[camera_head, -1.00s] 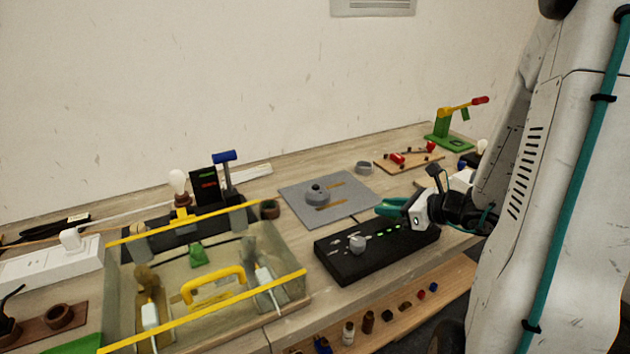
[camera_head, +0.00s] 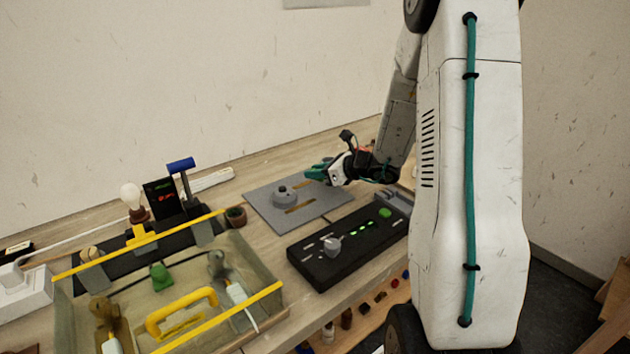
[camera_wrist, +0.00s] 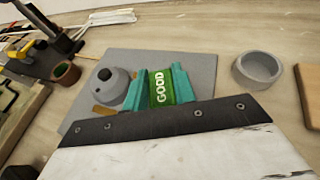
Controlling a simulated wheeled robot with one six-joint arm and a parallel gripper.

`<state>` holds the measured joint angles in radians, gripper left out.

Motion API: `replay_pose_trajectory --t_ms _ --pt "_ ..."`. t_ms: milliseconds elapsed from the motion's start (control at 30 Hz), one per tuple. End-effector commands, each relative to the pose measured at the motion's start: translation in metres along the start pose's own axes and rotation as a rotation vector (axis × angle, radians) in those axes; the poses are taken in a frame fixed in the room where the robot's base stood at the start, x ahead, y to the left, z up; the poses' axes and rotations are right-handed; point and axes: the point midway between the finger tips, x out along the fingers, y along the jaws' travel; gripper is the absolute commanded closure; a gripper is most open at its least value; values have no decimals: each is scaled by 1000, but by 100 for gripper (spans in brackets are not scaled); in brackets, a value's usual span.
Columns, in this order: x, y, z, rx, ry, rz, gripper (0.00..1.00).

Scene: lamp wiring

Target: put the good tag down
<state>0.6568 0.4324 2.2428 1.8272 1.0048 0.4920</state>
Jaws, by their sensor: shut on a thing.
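The good tag (camera_wrist: 160,88) is green with white "GOOD" lettering in the wrist view. My gripper (camera_wrist: 158,90) has its teal fingers closed on the tag's two sides. In the head view my gripper (camera_head: 318,173) is over the right part of a grey plate (camera_head: 262,203), and the tag cannot be made out there. In the wrist view the tag is just right of a round grey knobbed piece (camera_wrist: 113,87) on the plate. I cannot tell whether the tag touches the plate.
A black control box (camera_head: 322,262) with a knob and green lights stands in front of the plate. A yellow-railed clear bin (camera_head: 185,300) is at left. A grey ring cup (camera_wrist: 257,70) stands right of the plate. A small brown pot (camera_head: 236,217) is at the plate's left.

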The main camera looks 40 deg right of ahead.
Motion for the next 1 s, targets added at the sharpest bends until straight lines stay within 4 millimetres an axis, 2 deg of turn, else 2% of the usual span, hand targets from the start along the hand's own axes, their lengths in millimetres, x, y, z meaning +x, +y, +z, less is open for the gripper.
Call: replay_pose_trajectory --t_ms 133,300,367,700,733,800,1000 --pt "10 -5 3 0 0 1 95" --pt "19 -5 -24 6 1 2 95" --pt "21 -5 -29 3 0 1 95" --pt "23 -5 -32 1 0 0 95" --pt "23 -5 -33 1 0 0 71" --pt "23 -5 -32 0 0 0 52" --pt "22 -5 -32 0 0 0 52"
